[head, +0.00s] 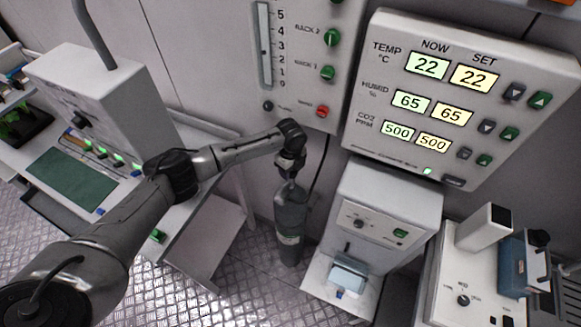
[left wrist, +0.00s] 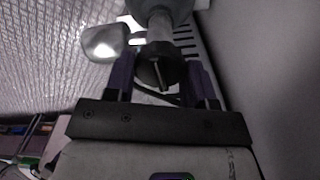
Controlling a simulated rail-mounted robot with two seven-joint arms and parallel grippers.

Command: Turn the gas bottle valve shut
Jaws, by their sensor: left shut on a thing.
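The dark grey gas bottle (head: 290,222) stands upright on the floor by the wall in the head view. Its top shows in the left wrist view (left wrist: 160,10). My left gripper (head: 289,174) reaches down over the bottle's top, where it hides most of the valve from the head. The gripper is shut on the knob. My right gripper is in neither view.
A white cabinet (head: 385,215) with a small blue-grey tray stands right of the bottle. A white bench (head: 205,215) stands to the left. A climate panel (head: 465,95) and a gauge panel (head: 305,60) hang on the wall above. Patterned metal floor shows between.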

